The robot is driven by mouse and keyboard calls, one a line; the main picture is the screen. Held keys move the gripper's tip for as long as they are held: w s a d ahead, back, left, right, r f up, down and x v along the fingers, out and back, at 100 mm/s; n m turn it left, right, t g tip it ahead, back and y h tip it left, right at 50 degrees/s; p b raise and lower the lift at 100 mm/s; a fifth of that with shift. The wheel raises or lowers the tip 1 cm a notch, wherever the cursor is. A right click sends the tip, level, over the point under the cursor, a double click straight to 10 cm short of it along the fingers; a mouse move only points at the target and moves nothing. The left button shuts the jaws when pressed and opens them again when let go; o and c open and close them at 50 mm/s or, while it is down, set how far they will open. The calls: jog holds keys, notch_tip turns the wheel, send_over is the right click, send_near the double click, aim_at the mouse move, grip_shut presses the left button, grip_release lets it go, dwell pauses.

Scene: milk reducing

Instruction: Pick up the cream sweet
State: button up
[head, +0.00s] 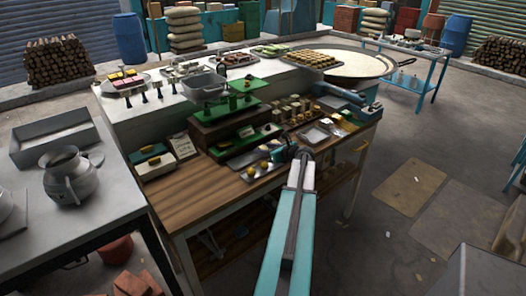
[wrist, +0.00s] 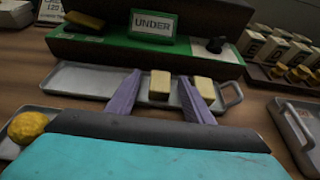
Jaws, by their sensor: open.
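Two small cream blocks, which look like cream sweets, stand on a grey metal tray (wrist: 85,80) in the wrist view. One cream sweet (wrist: 160,86) lies in the gap between my fingers, a little beyond them. The other cream block (wrist: 205,88) is just right of my right finger, partly covered by it. My gripper (wrist: 160,77) is open, with nothing held. In the head view my gripper (head: 294,153) reaches over the front of the wooden table (head: 200,205). The cream blocks cannot be made out clearly there.
A green-topped stand with an "UNDER" sign (wrist: 154,25) rises right behind the tray. A round yellow sweet (wrist: 28,127) sits on a small tray at left. Pale blocks (wrist: 262,47) crowd the back right. Another metal tray (wrist: 300,128) lies at right.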

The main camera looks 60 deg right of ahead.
jog(key=c, duration=1.1)
jog(key=shift+r, duration=0.15)
jog(key=shift+r+b, duration=0.65)
jog(key=shift+r, duration=0.45)
jog(key=s+a+b, duration=0.1)
jog(key=s+a, duration=0.1)
jog(key=a, duration=0.1)
jog(key=s+a+r+b, duration=0.1)
jog(key=s+a, duration=0.2)
jog(key=a, duration=0.1)
jog(key=s+a+r+b, duration=0.1)
jog(key=s+a+b, duration=0.1)
jog(key=a, duration=0.2)
jog(key=shift+s, duration=0.25)
jog(key=shift+s+a+r+p, duration=0.15)
jog(key=shift+r+p, duration=0.15)
jog(key=shift+p, duration=0.4)
jog(key=a+p, duration=0.1)
jog(key=p, duration=0.4)
jog(key=shift+s+r, duration=0.1)
jog(key=shift+s, duration=0.25)
jog(key=p, duration=0.3)
jog(key=shift+s+a, duration=0.25)
jog(key=shift+a, duration=0.15)
